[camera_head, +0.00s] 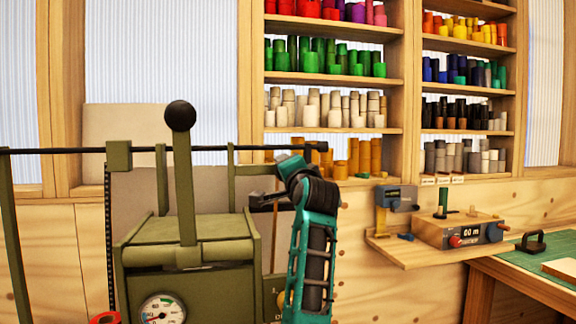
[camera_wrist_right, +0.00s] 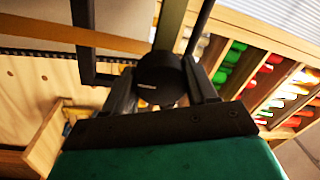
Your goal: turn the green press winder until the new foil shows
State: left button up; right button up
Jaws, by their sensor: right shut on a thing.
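The green press (camera_head: 190,255) stands at the left in the head view, with an upright lever topped by a black ball (camera_head: 180,115) and a round gauge (camera_head: 162,309). My right gripper (camera_head: 262,200) reaches the press's right side, its teal arm covering part of that side. In the right wrist view, the fingers of my right gripper are shut on a round black knob (camera_wrist_right: 160,72), which I take for the winder's knob. The winder and its foil are not clearly visible in the head view. My left gripper is not in view.
A dark bar (camera_head: 60,150) runs across the top of the press. Shelves (camera_head: 333,79) of colored rolls stand behind. A wooden ledge at the right holds a box with a display (camera_head: 460,232). A green mat (camera_head: 550,250) lies on the table.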

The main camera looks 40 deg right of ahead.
jog(key=shift+m+p, duration=0.7)
jog(key=shift+m, duration=1.1)
jog(key=shift+f, duration=0.1)
jog(key=o, duration=1.1)
jog(key=shift+c, duration=0.2)
jog(key=shift+s+a, duration=0.1)
jog(key=b+v, duration=0.1)
jog(key=v, duration=1.1)
jog(key=shift+s+a, duration=0.25)
jog(key=shift+a, duration=0.1)
jog(key=shift+c, duration=0.2)
